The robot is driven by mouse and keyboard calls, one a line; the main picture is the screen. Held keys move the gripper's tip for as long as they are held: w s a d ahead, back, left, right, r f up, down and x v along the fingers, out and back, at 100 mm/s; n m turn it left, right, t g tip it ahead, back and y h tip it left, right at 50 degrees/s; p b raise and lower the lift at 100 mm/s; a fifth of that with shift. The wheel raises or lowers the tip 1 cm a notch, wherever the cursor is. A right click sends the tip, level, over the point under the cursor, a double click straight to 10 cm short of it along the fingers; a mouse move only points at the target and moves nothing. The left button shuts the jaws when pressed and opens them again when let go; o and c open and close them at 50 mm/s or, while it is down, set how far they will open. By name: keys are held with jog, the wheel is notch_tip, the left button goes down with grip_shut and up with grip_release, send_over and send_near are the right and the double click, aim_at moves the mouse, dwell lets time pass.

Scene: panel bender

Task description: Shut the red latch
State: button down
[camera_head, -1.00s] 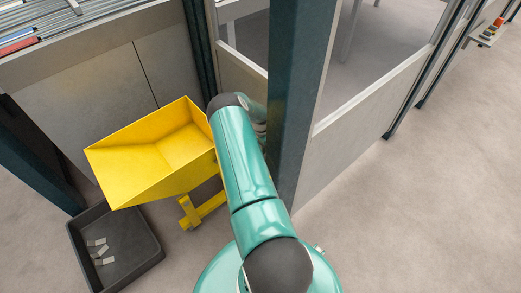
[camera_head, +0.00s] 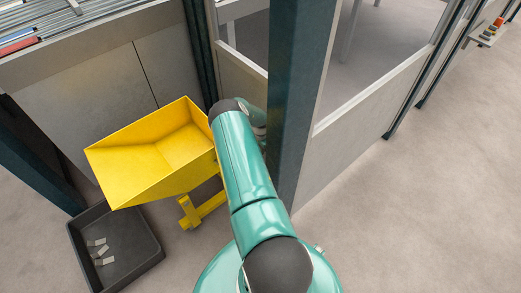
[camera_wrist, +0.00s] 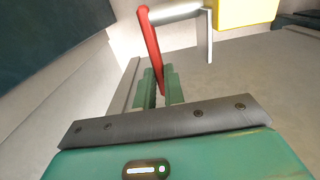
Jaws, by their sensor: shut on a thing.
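The red latch (camera_wrist: 149,42) is a long red bar in the wrist view, standing slightly tilted at the top centre. Its lower end lies between the green fingers of my gripper (camera_wrist: 160,84), which is shut on it. A pale metal rod (camera_wrist: 175,12) runs right from near the latch's top to an upright grey piece (camera_wrist: 209,35). In the head view the latch and my gripper are hidden behind my arm and the dark post.
A yellow hopper (camera_head: 150,160) stands left of my arm, with a dark tray (camera_head: 140,262) holding small metal pieces below it. A dark green post (camera_head: 297,90) and grey panels (camera_head: 365,125) stand close on the right. Open floor (camera_head: 430,220) lies to the right.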

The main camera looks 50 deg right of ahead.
jog(key=shift+a+r, duration=0.1)
jog(key=h, duration=0.1)
jog(key=r+h, duration=0.1)
jog(key=a+h, duration=0.1)
jog(key=shift+w+a+r+g+h, duration=0.1)
jog(key=shift+w+r+g+h, duration=0.1)
jog(key=shift+r+g+h, duration=0.15)
jog(key=shift+w+a+r+g+h, duration=0.1)
jog(key=shift+a+r+g+h, duration=0.2)
jog(key=shift+h, duration=0.6)
jog(key=shift+w+a+r+g+h, duration=0.15)
jog(key=shift+a+r+h, duration=0.2)
jog(key=shift+h, duration=0.5)
jog(key=shift+s, duration=0.1)
jog(key=c, duration=1.5)
grip_release()
